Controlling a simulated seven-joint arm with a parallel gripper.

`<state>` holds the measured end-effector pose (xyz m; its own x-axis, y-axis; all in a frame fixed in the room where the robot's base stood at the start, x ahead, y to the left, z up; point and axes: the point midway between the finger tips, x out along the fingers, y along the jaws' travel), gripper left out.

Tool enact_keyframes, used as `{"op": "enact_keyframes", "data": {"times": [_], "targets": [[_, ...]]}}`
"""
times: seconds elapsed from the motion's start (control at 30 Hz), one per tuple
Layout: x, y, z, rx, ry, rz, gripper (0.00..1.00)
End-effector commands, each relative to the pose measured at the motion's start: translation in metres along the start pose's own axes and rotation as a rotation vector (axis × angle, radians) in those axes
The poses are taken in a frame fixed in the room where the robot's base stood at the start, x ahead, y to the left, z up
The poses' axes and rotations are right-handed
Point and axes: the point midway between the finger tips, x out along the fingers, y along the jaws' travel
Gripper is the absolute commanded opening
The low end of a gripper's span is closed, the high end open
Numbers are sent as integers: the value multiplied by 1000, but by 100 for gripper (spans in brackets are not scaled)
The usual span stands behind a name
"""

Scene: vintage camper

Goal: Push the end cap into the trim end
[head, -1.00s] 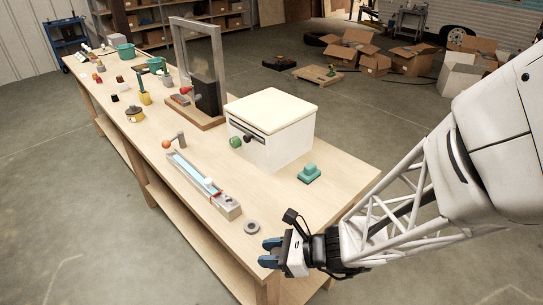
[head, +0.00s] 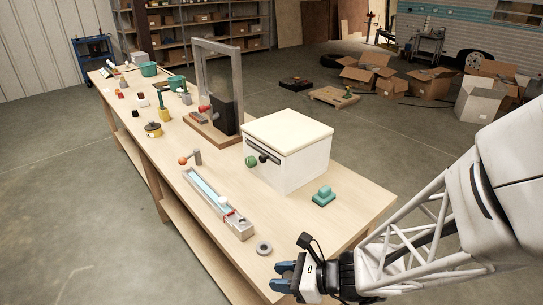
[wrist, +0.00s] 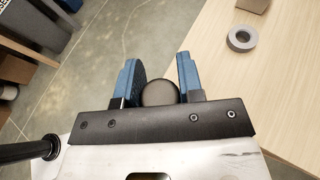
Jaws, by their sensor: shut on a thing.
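My gripper (head: 279,276) is off the near right corner of the workbench, with its blue fingers pointing left. In the wrist view, the fingers (wrist: 157,58) are shut on a dark round piece (wrist: 160,93), which looks to be the end cap. It sits deep between the fingers near the palm, and its far side is hidden. The trim (head: 204,187) is a pale blue strip lying in a long grey fixture (head: 240,231) on the bench. A white knob (head: 223,200) and a red part (head: 230,212) are at the fixture's near end. My gripper is apart from the trim.
A grey ring (head: 264,248) lies on the bench between the fixture and my gripper; it also shows in the wrist view (wrist: 242,38). A white box (head: 290,160) with a green knob and a teal block (head: 324,196) stand behind. The bench's near corner is mostly bare.

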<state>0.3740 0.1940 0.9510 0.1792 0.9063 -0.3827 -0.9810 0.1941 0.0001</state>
Motion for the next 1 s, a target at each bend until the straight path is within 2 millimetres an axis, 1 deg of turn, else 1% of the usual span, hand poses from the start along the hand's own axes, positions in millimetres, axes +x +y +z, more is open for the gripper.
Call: {"op": "enact_keyframes", "data": {"times": [0.47, 0.63, 0.77, 0.87, 1.0], "targets": [[0, -1, 0, 0, 0, 0, 12], [4, -8, 5, -1, 1, 1, 12], [13, -24, 14, -3, 3, 1, 12], [24, -42, 25, -4, 5, 2, 12], [45, -71, 45, -7, 7, 3, 12]]}}
